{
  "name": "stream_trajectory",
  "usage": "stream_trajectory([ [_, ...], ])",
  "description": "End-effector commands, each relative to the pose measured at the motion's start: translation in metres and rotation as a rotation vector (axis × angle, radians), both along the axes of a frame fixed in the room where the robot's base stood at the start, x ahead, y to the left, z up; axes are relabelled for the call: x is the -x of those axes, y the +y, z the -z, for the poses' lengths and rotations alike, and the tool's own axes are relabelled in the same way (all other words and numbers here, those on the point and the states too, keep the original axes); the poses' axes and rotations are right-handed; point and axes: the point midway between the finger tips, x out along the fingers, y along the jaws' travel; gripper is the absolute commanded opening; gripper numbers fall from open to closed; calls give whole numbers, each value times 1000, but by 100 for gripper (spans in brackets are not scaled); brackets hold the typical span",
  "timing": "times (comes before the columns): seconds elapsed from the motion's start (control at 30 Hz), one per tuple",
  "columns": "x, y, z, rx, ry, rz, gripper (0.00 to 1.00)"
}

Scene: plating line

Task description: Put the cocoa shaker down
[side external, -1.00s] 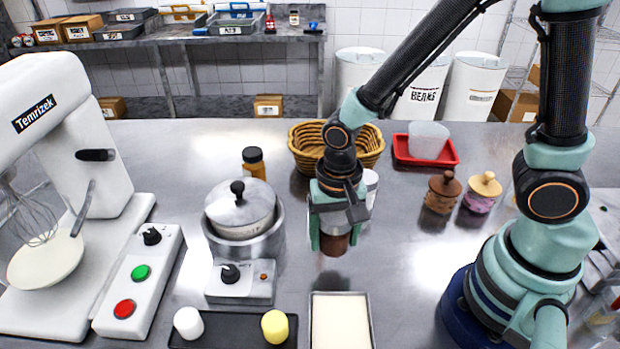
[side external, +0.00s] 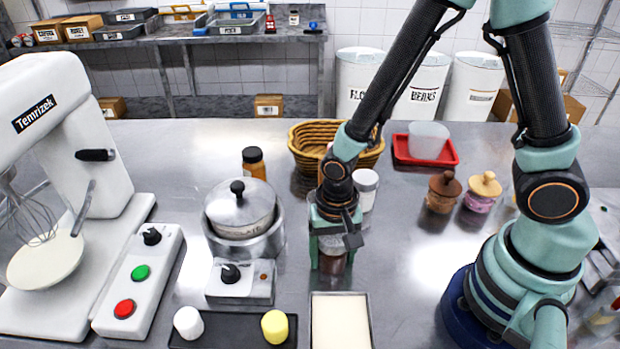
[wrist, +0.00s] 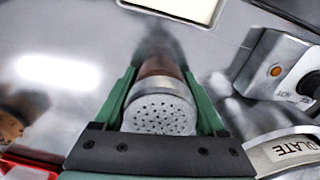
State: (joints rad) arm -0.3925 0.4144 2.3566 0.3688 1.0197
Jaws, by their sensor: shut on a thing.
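The cocoa shaker (side external: 332,264) is brown with a perforated metal lid, which faces the camera in the wrist view (wrist: 158,112). My gripper (side external: 331,256) is shut on it, with one green finger on each side, also seen in the wrist view (wrist: 160,82).
The lidded pot on its heater (side external: 240,220) stands to the left. The cream-filled tray (side external: 341,296) is in front. A white-lidded jar (side external: 366,190) and a wicker basket (side external: 300,150) are behind. The counter to the right is clear up to two small lidded pots (side external: 444,190).

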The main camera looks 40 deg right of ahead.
Motion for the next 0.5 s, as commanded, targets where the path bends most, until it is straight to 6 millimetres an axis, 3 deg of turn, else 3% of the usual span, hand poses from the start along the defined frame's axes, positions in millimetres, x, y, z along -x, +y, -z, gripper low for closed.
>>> stream_trajectory([
  [0.03, 0, 0, 0, 0, 0, 0, 85],
  [0.07, 0, 0, 0, 0, 0, 0, 96],
  [0.1, 0, 0, 0, 0, 0, 0, 100],
  [0.5, -1, 0, -10, -1, -3, 0, 100],
])
